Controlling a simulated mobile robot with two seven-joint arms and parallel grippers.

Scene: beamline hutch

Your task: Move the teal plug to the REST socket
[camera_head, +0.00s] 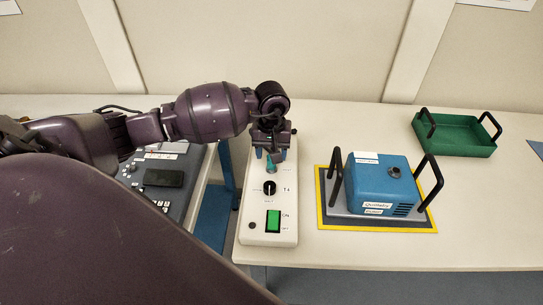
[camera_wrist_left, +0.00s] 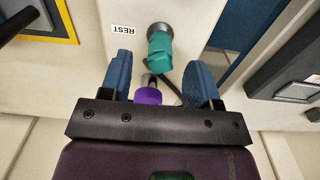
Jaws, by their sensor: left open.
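The teal plug (camera_wrist_left: 160,52) stands at a dark round socket on the white control box, beside a label reading REST (camera_wrist_left: 123,29), which appears upside down in the left wrist view. It also shows in the head view (camera_head: 270,166), just below the gripper. My left gripper (camera_head: 269,153) is over the far end of the box; in the wrist view (camera_wrist_left: 160,75) its blue fingers are open, apart from the plug, which lies around and beyond their tips. A purple collar with a metallic stub (camera_wrist_left: 148,95) shows between the fingers. My right gripper is not in view.
The white box (camera_head: 256,232) has a black knob (camera_head: 270,188) and a green switch (camera_head: 273,220). A blue instrument (camera_head: 383,183) with black handles stands right on a yellow-edged mat. A green tray (camera_head: 455,134) is farther back. A grey panel (camera_head: 178,195) lies left, beyond a gap.

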